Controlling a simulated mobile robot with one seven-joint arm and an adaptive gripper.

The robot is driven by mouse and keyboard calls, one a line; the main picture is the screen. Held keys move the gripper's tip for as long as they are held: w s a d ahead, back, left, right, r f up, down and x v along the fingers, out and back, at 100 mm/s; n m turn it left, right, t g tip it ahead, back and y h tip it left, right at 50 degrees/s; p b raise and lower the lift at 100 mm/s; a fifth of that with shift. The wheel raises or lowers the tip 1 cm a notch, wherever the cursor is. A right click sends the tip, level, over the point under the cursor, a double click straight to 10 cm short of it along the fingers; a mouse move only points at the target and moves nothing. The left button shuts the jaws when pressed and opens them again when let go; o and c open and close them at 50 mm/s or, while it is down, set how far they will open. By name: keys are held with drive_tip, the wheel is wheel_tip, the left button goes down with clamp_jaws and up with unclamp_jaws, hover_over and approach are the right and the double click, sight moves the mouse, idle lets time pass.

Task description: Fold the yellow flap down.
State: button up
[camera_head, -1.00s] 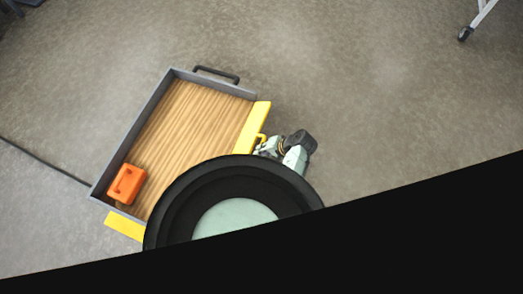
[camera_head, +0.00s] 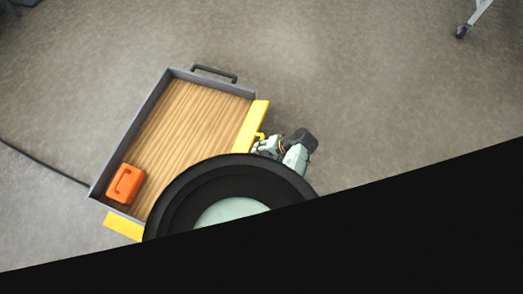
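The cart has a wooden bed with grey walls (camera_head: 128,135). A yellow flap (camera_head: 252,124) runs along the right side of the bed, with a small yellow handle (camera_head: 260,136) on its outer side. Another yellow flap (camera_head: 123,226) shows at the lower left end, outside the wall. My gripper (camera_head: 262,145) is just right of the right flap, close to its handle. Its fingers are too small to tell whether they are open or shut, or touch the handle. My round black arm part hides the lower right of the cart.
An orange box with a handle (camera_head: 125,184) sits in the lower left corner of the bed. A dark handle (camera_head: 214,73) is on the cart's far end. A cable (camera_head: 45,163) lies on the floor at left. A wheeled leg (camera_head: 470,20) stands far at upper right. The floor between is clear.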

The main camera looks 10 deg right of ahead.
drive_tip(key=v, duration=1.1)
drive_tip(key=shift+r, duration=0.15)
